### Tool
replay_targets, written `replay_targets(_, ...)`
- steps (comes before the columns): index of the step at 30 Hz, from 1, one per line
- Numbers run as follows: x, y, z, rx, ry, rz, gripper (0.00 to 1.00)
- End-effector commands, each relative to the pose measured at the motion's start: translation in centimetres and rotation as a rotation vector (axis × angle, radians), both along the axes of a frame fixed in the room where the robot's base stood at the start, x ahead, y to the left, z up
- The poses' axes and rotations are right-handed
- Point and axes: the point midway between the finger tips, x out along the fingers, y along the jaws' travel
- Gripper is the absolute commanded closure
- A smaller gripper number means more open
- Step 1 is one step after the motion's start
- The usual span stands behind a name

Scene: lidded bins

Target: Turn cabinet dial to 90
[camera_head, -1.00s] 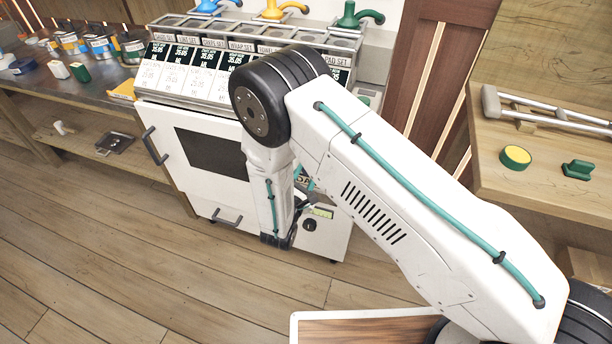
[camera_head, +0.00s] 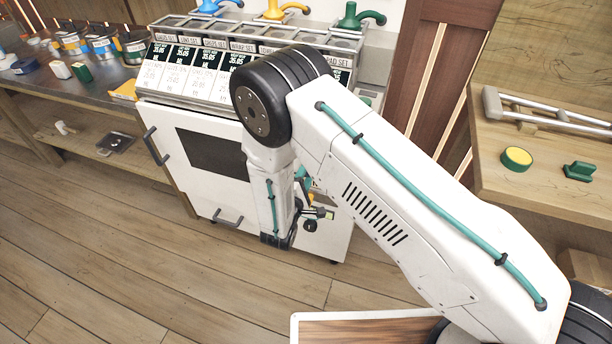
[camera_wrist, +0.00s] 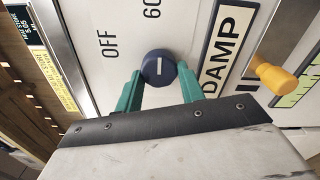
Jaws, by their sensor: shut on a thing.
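The dial (camera_wrist: 158,64) is a dark blue round knob on the white cabinet panel (camera_wrist: 125,60), with a short white mark across its face. In the head view the white cabinet (camera_head: 215,195) stands behind my arm, which hides most of the gripper and the dial area.
A DAMP label (camera_wrist: 222,45) is right of the dial, and a yellow-orange knob (camera_wrist: 275,75) sticks out farther right. The cabinet door has a dark handle (camera_head: 155,146). A wooden bench (camera_head: 545,135) stands at right. The floor at left is clear.

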Motion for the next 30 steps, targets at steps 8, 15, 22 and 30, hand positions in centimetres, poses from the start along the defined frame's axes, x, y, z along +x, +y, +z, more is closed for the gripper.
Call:
replay_targets(8,-0.08,-0.02,-0.05,0.028,-0.009,0.0,0.84)
replay_targets(15,-0.09,-0.03,-0.07,0.028,-0.008,-0.001,0.84)
replay_targets(22,-0.06,-0.04,-0.06,0.028,-0.009,0.0,0.4)
replay_targets(30,-0.43,0.15,-0.03,0.027,-0.008,0.001,0.4)
